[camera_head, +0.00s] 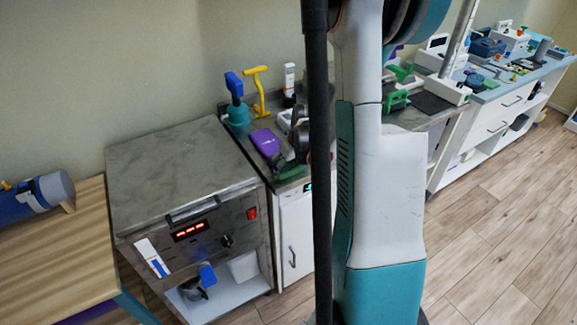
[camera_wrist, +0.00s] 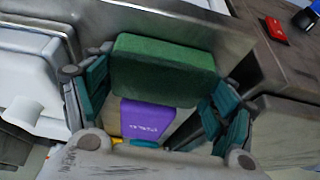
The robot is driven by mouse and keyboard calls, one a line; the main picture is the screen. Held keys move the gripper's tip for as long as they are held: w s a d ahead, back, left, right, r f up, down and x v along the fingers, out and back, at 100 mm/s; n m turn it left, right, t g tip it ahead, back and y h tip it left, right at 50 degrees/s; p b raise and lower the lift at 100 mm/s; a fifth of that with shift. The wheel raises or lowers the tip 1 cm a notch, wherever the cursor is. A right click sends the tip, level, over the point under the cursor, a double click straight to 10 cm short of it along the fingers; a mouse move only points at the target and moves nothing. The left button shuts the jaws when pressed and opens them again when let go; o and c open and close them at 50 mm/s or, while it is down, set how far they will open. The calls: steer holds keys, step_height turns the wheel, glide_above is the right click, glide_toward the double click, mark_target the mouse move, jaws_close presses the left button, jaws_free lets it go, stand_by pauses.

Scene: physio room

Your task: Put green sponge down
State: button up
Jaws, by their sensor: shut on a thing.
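The green sponge (camera_wrist: 163,68) is a dark green block across the middle of the wrist view. My gripper (camera_wrist: 158,82) has its teal-padded fingers on either side of it and is shut on it. In the head view, my gripper (camera_head: 299,140) is over the metal counter beside the grey-topped cabinet, partly hidden by my arm. A dark green patch, seemingly the sponge (camera_head: 289,170), shows just below it near the counter's front edge. Whether the sponge touches the counter cannot be told.
A purple block (camera_head: 265,142) lies on the counter close to the gripper; it also shows in the wrist view (camera_wrist: 148,118). A teal pot with a blue tool (camera_head: 237,106) and a yellow tool (camera_head: 259,90) stand behind. The cabinet top (camera_head: 175,165) at left is clear.

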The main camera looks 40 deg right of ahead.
steer(key=shift+f, duration=0.15)
steer(key=o, duration=1.4)
steer(key=shift+r, duration=0.35)
steer(key=p+v, duration=0.4)
steer(key=v, duration=0.7)
steer(key=shift+s+r, duration=0.3)
steer(key=shift+r, duration=0.05)
steer(key=shift+w+a, duration=0.1)
steer(key=shift+a, duration=0.05)
